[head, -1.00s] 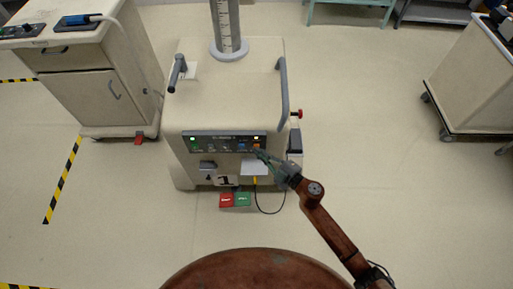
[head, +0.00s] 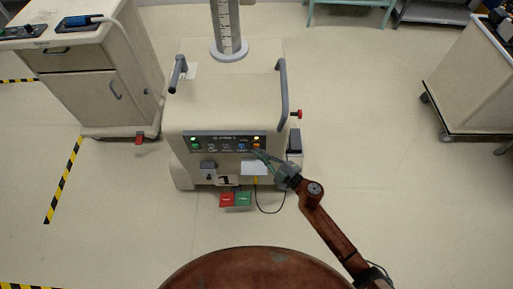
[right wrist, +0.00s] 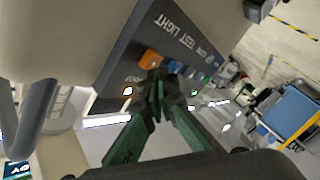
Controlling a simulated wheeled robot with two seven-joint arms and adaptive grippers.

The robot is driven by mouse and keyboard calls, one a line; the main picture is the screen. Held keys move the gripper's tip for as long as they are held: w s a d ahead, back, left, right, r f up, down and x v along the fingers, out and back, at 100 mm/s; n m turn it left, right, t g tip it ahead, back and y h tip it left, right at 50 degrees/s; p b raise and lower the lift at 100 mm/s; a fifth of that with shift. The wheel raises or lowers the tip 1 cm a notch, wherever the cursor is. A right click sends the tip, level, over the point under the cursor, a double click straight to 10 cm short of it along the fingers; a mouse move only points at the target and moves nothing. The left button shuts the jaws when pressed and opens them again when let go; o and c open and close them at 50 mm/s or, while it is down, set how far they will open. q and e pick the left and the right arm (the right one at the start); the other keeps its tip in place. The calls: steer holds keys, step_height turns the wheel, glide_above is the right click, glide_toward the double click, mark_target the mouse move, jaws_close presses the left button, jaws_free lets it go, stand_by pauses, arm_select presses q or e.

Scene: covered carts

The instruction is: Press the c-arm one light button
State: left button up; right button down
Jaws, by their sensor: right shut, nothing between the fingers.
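The c-arm unit (head: 225,100) is a cream cart with a label reading 1 low on its front. Its dark control panel (head: 222,144) holds a row of buttons, from green (head: 195,147) at the left to blue (head: 242,147) and orange (head: 257,147) at the right. Small lamps glow above the green and orange ends. My right gripper (head: 259,154) is shut and empty, its tips at the panel's right end just below the orange button. Panel lettering reads TEST LIGHT.
Red and green pedals (head: 235,199) lie at the unit's foot, with a black cable looping beside them. Grey handles (head: 282,90) rise on its top. Another cart (head: 95,75) stands left, one (head: 478,85) right. Floor between is clear.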

steer(key=shift+s, duration=0.15)
arm_select(q)
steer(key=shift+w+r+p, duration=0.25)
steer(key=shift+r+p, duration=0.25)
steer(key=shift+w+r+p, duration=0.25)
steer(key=shift+r+p, duration=0.2)
steer(key=shift+p, duration=0.05)
arm_select(e)
steer(key=s, duration=0.5)
steer(key=shift+s, duration=0.4)
